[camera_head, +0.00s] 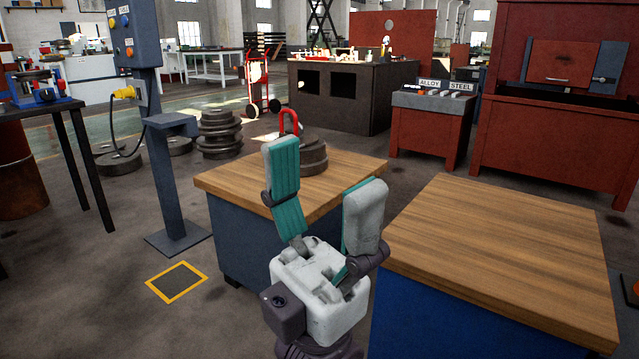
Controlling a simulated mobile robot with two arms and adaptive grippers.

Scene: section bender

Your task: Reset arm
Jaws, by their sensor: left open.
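My left gripper (322,203) is in the lower middle of the head view, with its two teal-padded fingers spread apart and pointing up. Nothing is between the fingers. It is in front of a wooden-topped table (235,180) and left of a second wooden-topped table (505,250). On the first table, partly behind the left finger, is a stack of dark round discs (315,155) with a red handle (289,120). My right gripper is not in view.
A control box (135,35) on a post (170,180) stands at the left, with a yellow-framed floor plate (177,282) near it. More discs (220,135) are stacked on the floor. A red bin (430,125) labelled ALLOY and STEEL stands behind. The right table's top is bare.

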